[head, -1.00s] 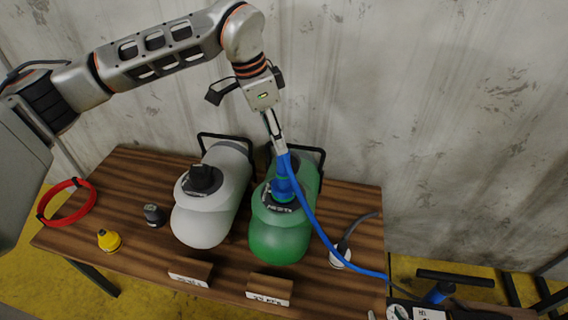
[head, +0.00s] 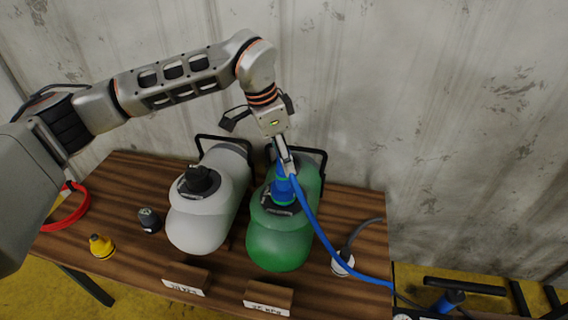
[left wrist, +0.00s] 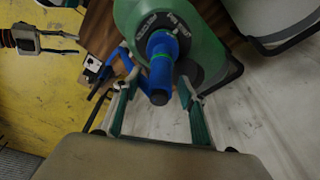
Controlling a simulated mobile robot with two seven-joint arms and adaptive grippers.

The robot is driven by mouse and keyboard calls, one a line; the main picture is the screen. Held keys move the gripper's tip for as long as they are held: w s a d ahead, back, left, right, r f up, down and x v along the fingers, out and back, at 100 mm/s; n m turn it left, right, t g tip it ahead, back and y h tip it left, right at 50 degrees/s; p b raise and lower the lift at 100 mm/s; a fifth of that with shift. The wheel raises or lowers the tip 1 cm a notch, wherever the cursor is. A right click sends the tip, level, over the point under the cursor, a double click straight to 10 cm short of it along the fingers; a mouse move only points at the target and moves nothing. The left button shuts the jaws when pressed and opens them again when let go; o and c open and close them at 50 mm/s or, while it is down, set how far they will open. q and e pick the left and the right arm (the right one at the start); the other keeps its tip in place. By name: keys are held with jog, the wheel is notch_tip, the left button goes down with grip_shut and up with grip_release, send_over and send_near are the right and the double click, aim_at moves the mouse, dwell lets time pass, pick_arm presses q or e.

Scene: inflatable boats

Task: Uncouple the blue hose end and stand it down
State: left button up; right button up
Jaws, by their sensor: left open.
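The blue hose end (head: 282,190) stands upright on the valve on top of the green tube (head: 278,246). Its blue hose (head: 318,232) runs down to the right. In the left wrist view the hose end (left wrist: 162,62) shows a dark tip towards the camera. My left gripper (head: 289,170) is open just above it. In the left wrist view the fingers (left wrist: 156,88) stand apart on either side of the hose end's tip, with gaps visible. My right gripper (left wrist: 76,43) appears at the upper left of that view, its fingers apart and empty.
A grey tube (head: 196,232) with a black valve cap lies left of the green one. A yellow cap (head: 102,246), a dark grey cap (head: 150,220) and a grey hose's white end (head: 342,263) stand on the wooden table (head: 125,185). Labelled blocks (head: 268,298) line the front edge.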

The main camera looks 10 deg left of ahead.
jog(key=shift+r, duration=0.1)
pick_arm(q)
jog(key=shift+c, duration=1.1)
pick_arm(e)
jog(key=shift+w+r, duration=0.1)
pick_arm(q)
grip_shut()
jog(key=shift+r, duration=0.35)
jog(key=shift+r+p, duration=0.35)
jog(key=shift+r, duration=0.05)
pick_arm(e)
jog(key=shift+r, duration=0.4)
pick_arm(q)
jog(key=shift+d+p+v, duration=0.25)
jog(key=shift+p+v, duration=0.45)
jog(key=shift+v, duration=0.55)
pick_arm(e)
jog(key=shift+w+r, duration=0.15)
jog(key=shift+r, duration=0.65)
pick_arm(q)
jog(key=shift+w+r, duration=0.1)
jog(key=shift+w, duration=0.05)
